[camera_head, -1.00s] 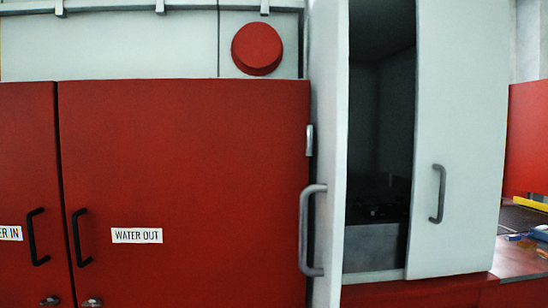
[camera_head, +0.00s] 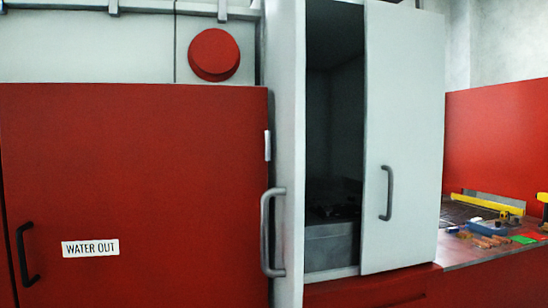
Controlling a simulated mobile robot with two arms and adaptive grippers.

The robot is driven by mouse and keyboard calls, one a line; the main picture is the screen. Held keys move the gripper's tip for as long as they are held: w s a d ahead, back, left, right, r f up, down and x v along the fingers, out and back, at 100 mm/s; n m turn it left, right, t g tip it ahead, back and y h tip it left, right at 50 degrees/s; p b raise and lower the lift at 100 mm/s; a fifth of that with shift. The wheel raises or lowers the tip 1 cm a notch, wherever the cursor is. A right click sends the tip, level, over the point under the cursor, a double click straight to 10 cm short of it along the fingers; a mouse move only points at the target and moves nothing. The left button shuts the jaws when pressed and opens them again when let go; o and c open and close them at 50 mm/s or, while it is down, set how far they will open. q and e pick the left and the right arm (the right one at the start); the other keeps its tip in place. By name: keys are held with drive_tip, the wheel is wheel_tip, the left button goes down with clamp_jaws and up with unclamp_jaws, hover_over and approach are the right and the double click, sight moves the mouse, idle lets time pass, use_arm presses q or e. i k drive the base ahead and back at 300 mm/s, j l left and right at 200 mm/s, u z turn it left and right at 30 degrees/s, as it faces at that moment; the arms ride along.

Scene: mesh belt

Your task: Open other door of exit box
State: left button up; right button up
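The exit box is a pale grey cabinet with a dark interior (camera_head: 332,140). Its left door (camera_head: 288,120) stands swung open, seen nearly edge-on, with a grey bar handle (camera_head: 268,232). Its other door (camera_head: 405,130), on the right, covers the right part of the opening and carries a grey handle (camera_head: 386,192) near its left edge. I cannot tell whether this right door is fully shut. Inside the box a grey block-like part (camera_head: 330,245) shows low down. Neither of my grippers is in view.
A red cabinet door (camera_head: 150,180) labelled "WATER OUT" fills the left. A round red part (camera_head: 214,55) is on the wall above. At right, a red worktop (camera_head: 470,252) holds a yellow level (camera_head: 488,202), a blue tool (camera_head: 486,228) and several small items, with a red panel behind.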

sight(405, 54)
drive_tip(key=z, duration=0.8)
